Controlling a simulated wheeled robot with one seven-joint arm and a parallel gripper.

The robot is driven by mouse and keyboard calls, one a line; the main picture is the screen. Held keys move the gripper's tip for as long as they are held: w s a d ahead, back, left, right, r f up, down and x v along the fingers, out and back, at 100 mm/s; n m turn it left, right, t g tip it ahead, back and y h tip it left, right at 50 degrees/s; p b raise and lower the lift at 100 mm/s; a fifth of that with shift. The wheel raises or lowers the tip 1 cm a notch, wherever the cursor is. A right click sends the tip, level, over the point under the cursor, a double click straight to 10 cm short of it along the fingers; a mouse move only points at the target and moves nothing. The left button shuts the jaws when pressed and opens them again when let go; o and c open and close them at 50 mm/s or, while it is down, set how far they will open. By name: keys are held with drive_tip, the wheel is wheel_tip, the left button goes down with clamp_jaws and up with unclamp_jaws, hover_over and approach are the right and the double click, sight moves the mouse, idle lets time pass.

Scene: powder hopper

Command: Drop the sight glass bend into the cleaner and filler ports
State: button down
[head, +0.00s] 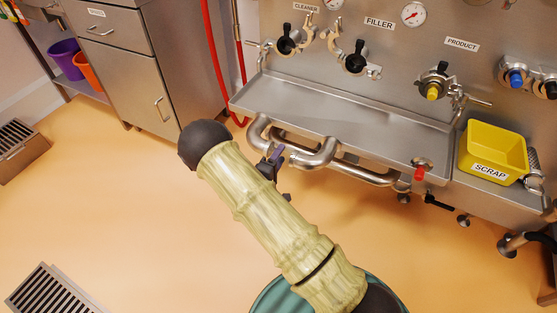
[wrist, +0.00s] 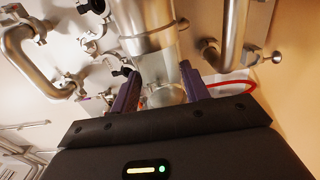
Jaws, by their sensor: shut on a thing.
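The sight glass bend (head: 300,157) is a shiny curved metal pipe, seen in the head view just below the front edge of the drip tray. In the wrist view a clear glass section (wrist: 160,92) lies between the purple fingers of my gripper (wrist: 160,90). My gripper (head: 275,158) is shut on it; in the head view my arm hides part of the hold. The cleaner port (head: 285,45) and the filler port (head: 355,62) are on the steel panel, above and behind the bend, each with a black handle. The bend is apart from both ports.
The steel drip tray (head: 340,108) juts out below the ports. Right of them are the product port (head: 432,88) and a yellow scrap bin (head: 495,150). A red hose (head: 212,60) hangs left, beside a steel cabinet (head: 150,65).

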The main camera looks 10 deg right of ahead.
wheel_tip(320, 180, up, 24)
drive_tip(key=p, duration=2.2)
drive_tip(key=shift+p, duration=0.3)
drive_tip(key=shift+w, duration=0.1)
